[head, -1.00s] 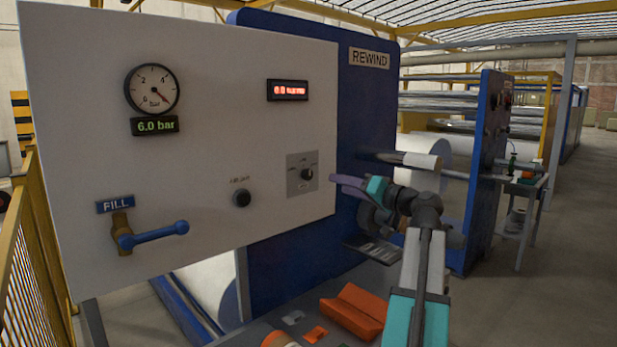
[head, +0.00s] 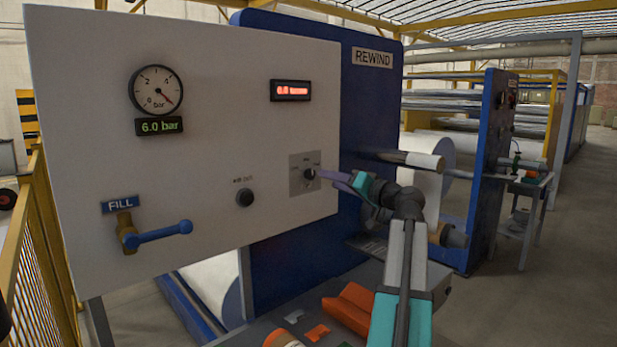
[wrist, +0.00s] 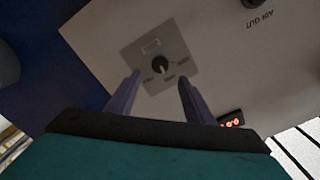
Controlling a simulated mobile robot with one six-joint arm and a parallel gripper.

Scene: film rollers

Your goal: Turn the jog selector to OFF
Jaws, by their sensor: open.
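The jog selector (head: 310,174) is a black knob on a square grey plate (head: 295,186) near the right edge of the white panel. In the wrist view the selector knob (wrist: 160,64) shows a pale pointer mark. The labels around it are too small to read surely. My gripper (head: 326,178) has purple fingers and faces the plate from the right. In the wrist view my open gripper (wrist: 158,84) has its two fingertips at either side of the knob's lower end, with nothing held. Whether the tips touch the plate or knob cannot be told.
A blue machine wall (head: 370,100) stands behind. Orange items (head: 350,309) lie on the surface below.

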